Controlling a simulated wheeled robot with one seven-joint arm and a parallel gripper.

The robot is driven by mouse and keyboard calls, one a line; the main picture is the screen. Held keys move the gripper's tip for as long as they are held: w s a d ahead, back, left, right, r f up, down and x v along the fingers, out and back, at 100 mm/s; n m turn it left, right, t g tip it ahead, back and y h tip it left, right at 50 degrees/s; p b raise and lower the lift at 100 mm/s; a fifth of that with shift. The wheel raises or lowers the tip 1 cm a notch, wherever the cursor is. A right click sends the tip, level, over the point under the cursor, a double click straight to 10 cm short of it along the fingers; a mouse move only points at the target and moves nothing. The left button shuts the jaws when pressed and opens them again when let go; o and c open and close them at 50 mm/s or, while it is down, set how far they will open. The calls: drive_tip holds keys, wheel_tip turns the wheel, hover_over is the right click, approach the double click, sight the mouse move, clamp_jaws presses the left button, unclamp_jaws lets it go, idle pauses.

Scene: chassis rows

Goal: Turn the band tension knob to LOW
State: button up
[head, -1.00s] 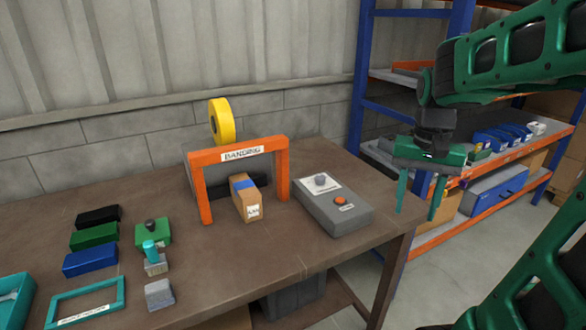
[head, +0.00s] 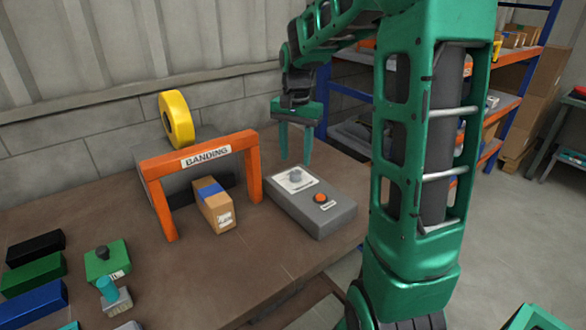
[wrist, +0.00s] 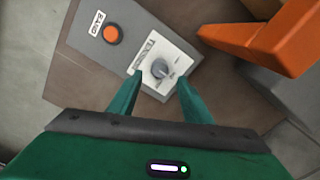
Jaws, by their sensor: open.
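The band tension knob (head: 295,176) is a small grey knob on a white label plate on the grey control box (head: 325,215). It also shows in the wrist view (wrist: 160,69), where a light pointer mark is too small to read. An orange button (head: 320,197) sits on the same box. My gripper (head: 295,158) points down above the knob end of the box. In the wrist view my gripper (wrist: 155,82) has its two green fingers apart, one on each side of the knob as seen from above. Whether they reach knob height cannot be told.
The orange BANDING frame (head: 205,155) stands just left of the box, with a cardboard carton (head: 213,208) under it and a yellow tape roll (head: 177,117) behind. Coloured blocks lie at the table's left. A shelf rack (head: 350,90) stands behind.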

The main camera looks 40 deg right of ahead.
sight(295, 171)
drive_tip(key=shift+a+f, duration=0.1)
drive_tip(key=shift+f, duration=2.6)
drive_tip(key=shift+c, duration=0.4)
